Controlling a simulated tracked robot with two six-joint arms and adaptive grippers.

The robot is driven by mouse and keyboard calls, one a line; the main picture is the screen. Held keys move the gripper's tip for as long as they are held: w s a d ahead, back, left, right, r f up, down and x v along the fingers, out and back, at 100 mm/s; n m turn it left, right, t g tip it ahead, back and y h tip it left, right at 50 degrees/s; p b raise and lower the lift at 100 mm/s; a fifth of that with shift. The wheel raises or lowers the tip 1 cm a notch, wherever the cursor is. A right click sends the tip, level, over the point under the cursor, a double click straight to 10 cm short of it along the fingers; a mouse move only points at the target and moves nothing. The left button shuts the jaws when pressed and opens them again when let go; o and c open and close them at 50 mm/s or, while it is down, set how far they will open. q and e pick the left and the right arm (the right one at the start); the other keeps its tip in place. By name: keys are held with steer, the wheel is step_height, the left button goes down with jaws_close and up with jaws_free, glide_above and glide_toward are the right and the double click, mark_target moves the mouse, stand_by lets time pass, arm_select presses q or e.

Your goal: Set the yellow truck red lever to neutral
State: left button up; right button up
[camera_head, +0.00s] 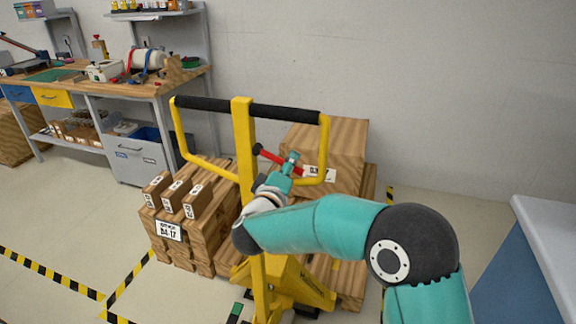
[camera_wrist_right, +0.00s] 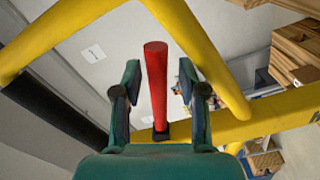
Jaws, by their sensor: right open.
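The yellow pallet truck (camera_head: 243,150) stands in the middle of the head view, with a yellow loop handle and a black grip bar (camera_head: 247,109). Its red lever (camera_head: 272,157) sticks out from the handle column, with a black end at the left. In the right wrist view the red lever (camera_wrist_right: 156,85) lies between the two fingers, with a gap on both sides. My right gripper (camera_head: 288,164) is at the lever inside the handle loop. It is open around the lever (camera_wrist_right: 158,88) and does not grip it. My left gripper is not in view.
Wooden crates (camera_head: 326,150) and a stack of wooden blocks (camera_head: 190,215) sit behind and beside the truck. A workbench (camera_head: 130,88) with tools stands at the back left. A blue and white cabinet (camera_head: 530,260) is at the right. The yellow handle bars (camera_wrist_right: 210,60) closely surround my right gripper.

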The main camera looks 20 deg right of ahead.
steer(key=shift+c, duration=0.4)
jaws_close()
